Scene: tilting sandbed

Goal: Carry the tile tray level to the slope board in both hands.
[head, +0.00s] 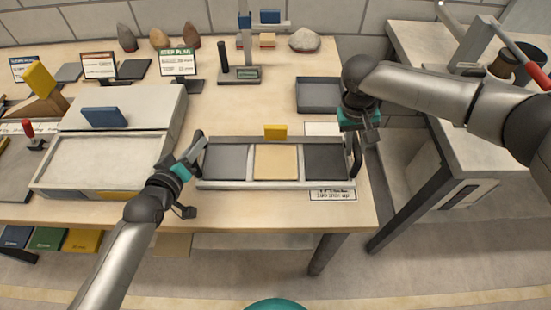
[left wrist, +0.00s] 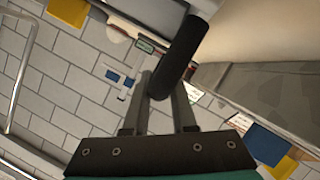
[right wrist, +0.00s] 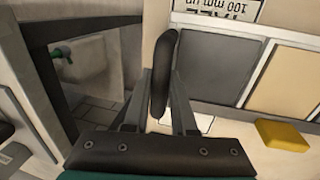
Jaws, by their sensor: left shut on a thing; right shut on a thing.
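The tile tray (head: 275,184) is a pale shallow frame with a dark grey tile, a tan tile and a darker tile side by side. It is at the front right of the table in the head view and looks about level; whether it touches the table I cannot tell. My left gripper (head: 191,163) is shut on its left black handle (left wrist: 180,55). My right gripper (head: 357,128) is shut on its right black handle (right wrist: 164,72). The slope board (head: 100,160), a pale panel in a light frame, appears to be left of the tray.
A yellow block (head: 275,132) sits at the tray's back edge. A blue block (head: 104,117) lies on the pale box behind the slope board. A grey bin (head: 318,95) stands behind the tray to the right. A printed label (head: 334,194) lies by the tray's front right corner.

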